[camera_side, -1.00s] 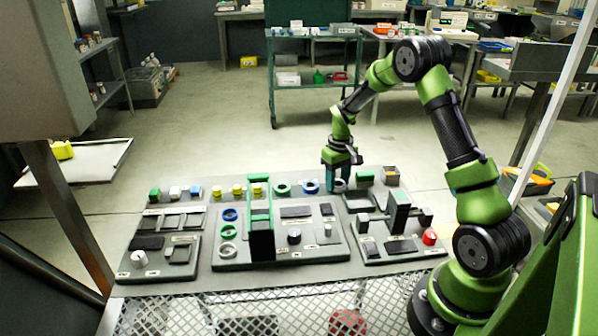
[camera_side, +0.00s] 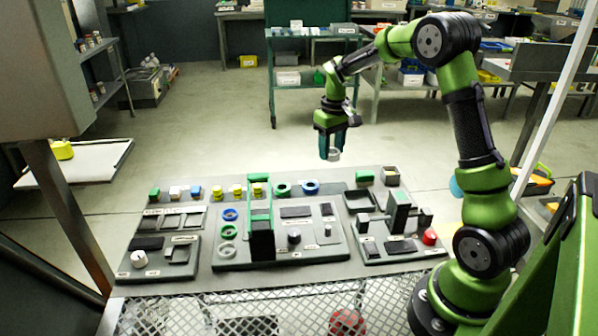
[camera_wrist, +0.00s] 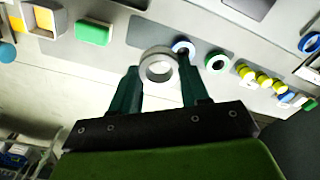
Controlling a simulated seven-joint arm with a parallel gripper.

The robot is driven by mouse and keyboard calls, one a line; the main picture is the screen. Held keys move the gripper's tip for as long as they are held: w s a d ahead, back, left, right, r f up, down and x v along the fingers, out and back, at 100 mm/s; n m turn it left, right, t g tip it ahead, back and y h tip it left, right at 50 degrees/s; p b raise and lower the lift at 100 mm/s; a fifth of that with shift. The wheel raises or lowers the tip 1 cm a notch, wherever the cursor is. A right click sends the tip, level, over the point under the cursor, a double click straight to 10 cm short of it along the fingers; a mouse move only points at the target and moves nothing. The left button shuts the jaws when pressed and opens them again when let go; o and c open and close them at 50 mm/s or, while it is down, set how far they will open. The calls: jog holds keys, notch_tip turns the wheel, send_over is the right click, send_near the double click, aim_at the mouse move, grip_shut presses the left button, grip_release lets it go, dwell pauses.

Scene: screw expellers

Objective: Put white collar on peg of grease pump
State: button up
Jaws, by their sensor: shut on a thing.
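My gripper (camera_side: 332,148) is shut on a white collar (camera_side: 333,156) and holds it in the air behind the table's back row. In the wrist view the white collar (camera_wrist: 145,66) is between the fingertips of my gripper (camera_wrist: 158,72), its hole facing the camera. The middle panel (camera_side: 345,256) has a blue, a green and a white ring in a column at its left. A short upright peg (camera_side: 328,232) stands at that panel's right side. Labels are too small to read, so I cannot tell which fixture is the grease pump.
A green frame with a black block (camera_side: 262,243) rises from the middle panel. A grey post (camera_side: 399,212) and red knob (camera_side: 429,237) stand on the right panel. Green ring (camera_side: 283,189), blue ring (camera_side: 311,187) and several small blocks line the back row. Space around the raised gripper is clear.

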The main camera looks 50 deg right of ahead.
jog(key=s+a+r+n, duration=0.2)
jog(key=s+a+n, duration=0.1)
jog(key=a, duration=0.8)
jog(key=n, duration=0.2)
send_over(327, 227)
notch_tip(327, 227, down, 2)
jog(key=shift+f, duration=2.6)
jog(key=shift+f, duration=0.7)
jog(key=shift+f, duration=0.5)
jog(key=shift+f, duration=0.2)
jog(key=shift+f, duration=0.3)
jog(key=shift+f, duration=0.1)
